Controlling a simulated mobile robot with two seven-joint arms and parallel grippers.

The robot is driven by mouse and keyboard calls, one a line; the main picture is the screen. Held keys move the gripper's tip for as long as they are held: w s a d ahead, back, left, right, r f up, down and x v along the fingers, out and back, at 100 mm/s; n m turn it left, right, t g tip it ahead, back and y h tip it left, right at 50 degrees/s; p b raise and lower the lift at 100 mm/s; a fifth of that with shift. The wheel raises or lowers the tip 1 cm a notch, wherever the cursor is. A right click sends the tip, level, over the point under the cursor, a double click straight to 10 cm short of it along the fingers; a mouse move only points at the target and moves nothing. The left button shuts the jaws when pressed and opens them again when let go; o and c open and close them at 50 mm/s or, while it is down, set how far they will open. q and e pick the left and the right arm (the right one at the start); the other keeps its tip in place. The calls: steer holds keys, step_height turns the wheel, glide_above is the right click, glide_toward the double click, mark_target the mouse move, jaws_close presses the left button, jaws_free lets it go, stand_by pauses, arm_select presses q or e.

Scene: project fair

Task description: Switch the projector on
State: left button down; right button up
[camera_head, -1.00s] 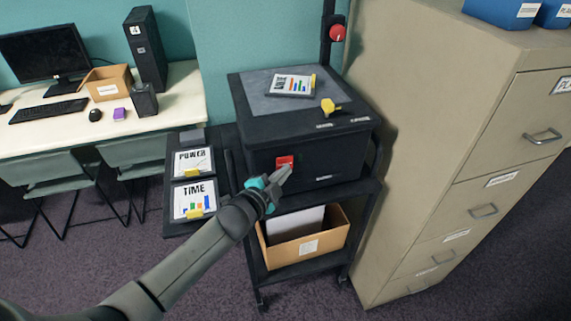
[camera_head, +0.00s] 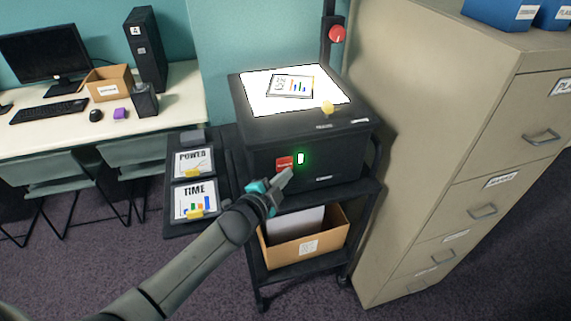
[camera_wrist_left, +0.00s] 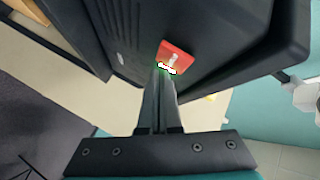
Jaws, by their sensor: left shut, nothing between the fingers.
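The projector (camera_head: 260,128) is a black box on a black cart, and its flat top plate (camera_head: 257,94) glows bright white. A red switch (camera_head: 284,163) is on its front face, with a lit green light (camera_head: 300,158) just right of it. My left gripper (camera_head: 287,174) is shut and empty, its tip just below and in front of the switch. In the left wrist view the red switch (camera_wrist_left: 176,52) shows beyond the shut fingertips (camera_wrist_left: 164,72); whether they touch it I cannot tell. My right gripper is not in view.
A chart sheet (camera_head: 290,86) and a yellow piece (camera_head: 327,107) lie on the projector. POWER (camera_head: 193,158) and TIME (camera_head: 186,205) sheets lie on a side shelf. A cardboard box (camera_head: 318,243) sits below. A beige cabinet (camera_head: 430,140) stands close on the right.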

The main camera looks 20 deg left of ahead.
arm_select(q)
steer(key=shift+s+d+p, duration=0.25)
steer(key=shift+s+d, duration=0.3)
steer(key=shift+s, duration=0.3)
steer(key=shift+s+d+p, duration=0.3)
steer(key=shift+s+d, duration=0.25)
steer(key=shift+s, duration=0.25)
steer(key=shift+s+d+p, duration=0.25)
steer(key=shift+s+d, duration=0.3)
steer(key=shift+s, duration=0.3)
